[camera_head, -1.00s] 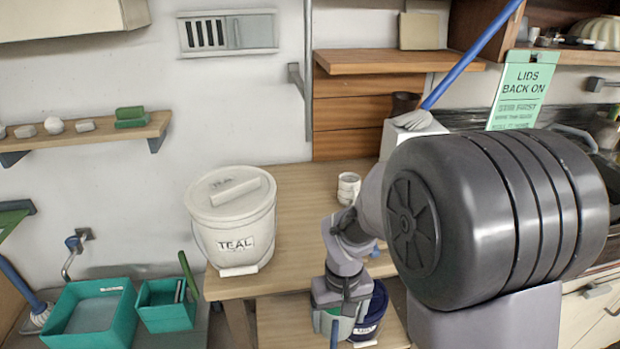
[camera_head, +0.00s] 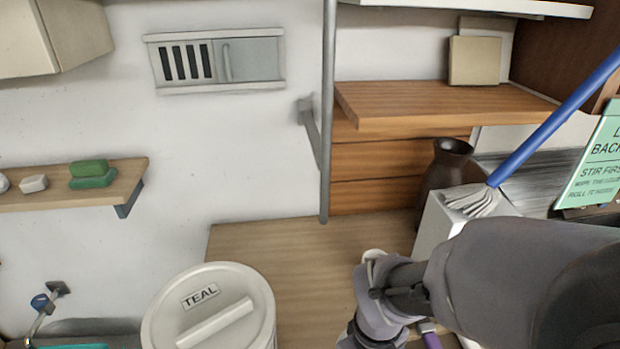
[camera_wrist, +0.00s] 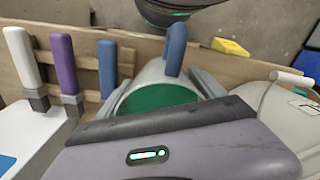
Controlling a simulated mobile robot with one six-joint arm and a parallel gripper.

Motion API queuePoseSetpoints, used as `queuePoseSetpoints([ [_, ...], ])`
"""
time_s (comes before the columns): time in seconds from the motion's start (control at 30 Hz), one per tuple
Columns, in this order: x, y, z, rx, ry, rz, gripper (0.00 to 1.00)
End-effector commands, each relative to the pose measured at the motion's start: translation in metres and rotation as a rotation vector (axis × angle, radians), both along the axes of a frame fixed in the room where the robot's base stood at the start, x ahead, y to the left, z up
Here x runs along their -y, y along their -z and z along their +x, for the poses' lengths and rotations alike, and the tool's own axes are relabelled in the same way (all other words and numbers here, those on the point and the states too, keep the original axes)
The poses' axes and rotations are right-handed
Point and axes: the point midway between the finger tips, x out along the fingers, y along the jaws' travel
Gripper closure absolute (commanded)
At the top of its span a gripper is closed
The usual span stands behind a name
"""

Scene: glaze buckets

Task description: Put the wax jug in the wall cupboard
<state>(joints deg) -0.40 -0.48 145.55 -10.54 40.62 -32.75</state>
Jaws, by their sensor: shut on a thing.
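In the wrist view a pale round jug (camera_wrist: 151,75), green inside and with a blue handle (camera_wrist: 175,48) standing up at its far side, sits between the fingers of my gripper (camera_wrist: 160,88). I take it as the wax jug; no label shows. My gripper is shut on it. In the head view my arm hides the jug, and only my wrist shows low at centre right. A beige wall cupboard (camera_head: 75,35) hangs at the upper left, partly cut off. An open dark wooden unit (camera_head: 555,50) is at the upper right. I cannot tell which is the task's cupboard.
A white TEAL bucket (camera_head: 165,322) stands left of my wrist on the wooden table (camera_head: 275,255). A brown vase (camera_head: 440,172), a white block (camera_head: 437,215) and a blue-handled brush (camera_head: 560,115) are behind my arm. Purple, white and blue handles (camera_wrist: 64,62) stand left of the jug.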

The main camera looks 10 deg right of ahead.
Motion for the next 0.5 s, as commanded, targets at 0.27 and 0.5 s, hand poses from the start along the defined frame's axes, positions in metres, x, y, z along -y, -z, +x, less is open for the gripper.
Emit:
queuePoseSetpoints([
  [0.27, 0.002, 0.003, 0.024, 0.002, 0.004, 0.001, 0.9],
  [0.5, 0.005, 0.008, 0.064, 0.002, 0.004, 0.001, 0.9],
])
